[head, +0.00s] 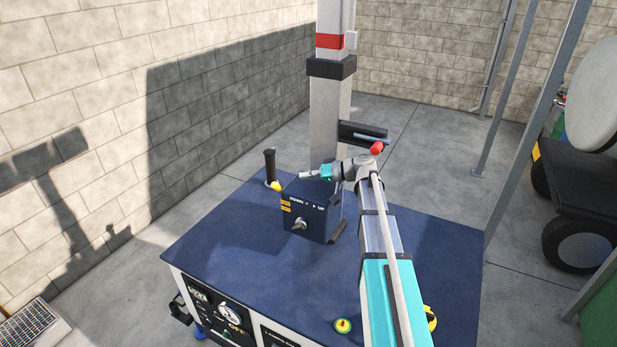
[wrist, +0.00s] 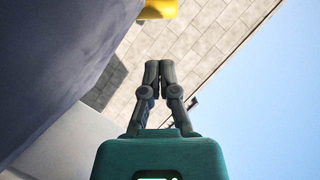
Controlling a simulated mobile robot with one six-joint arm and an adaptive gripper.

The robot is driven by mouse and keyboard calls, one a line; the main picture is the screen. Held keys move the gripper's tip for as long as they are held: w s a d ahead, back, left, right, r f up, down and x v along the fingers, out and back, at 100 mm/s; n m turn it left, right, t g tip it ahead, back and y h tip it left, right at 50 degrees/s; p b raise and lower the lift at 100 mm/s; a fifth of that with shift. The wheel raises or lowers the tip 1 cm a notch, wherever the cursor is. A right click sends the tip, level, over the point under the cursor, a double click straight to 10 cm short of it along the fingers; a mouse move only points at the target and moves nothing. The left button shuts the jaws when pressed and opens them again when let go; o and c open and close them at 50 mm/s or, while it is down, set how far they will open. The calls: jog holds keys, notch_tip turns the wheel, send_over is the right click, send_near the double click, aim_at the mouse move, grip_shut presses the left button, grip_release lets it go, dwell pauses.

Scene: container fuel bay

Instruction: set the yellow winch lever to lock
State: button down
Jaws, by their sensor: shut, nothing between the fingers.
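A dark blue winch box (head: 308,212) with yellow labels and a grey knob on its front stands at the foot of the white mast. A yellow rounded end (head: 277,186), likely the winch lever, shows at the box's upper left; its shaft is mostly hidden. My gripper (head: 302,175) is above the box top, to the right of the yellow end and apart from it. In the wrist view my gripper (wrist: 159,66) is shut and empty, fingertips together. A yellow part (wrist: 157,8) shows at that view's top edge, beyond the fingertips. The lever's exact setting cannot be read.
A black upright handle (head: 269,165) stands just behind the yellow end. The mast (head: 328,112) and its black side bracket (head: 362,133) rise behind my gripper. The blue deck (head: 220,235) is clear at left.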

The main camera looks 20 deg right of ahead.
aim_at(284, 187)
jog(key=shift+b+x, duration=0.9)
jog(key=shift+x, duration=3)
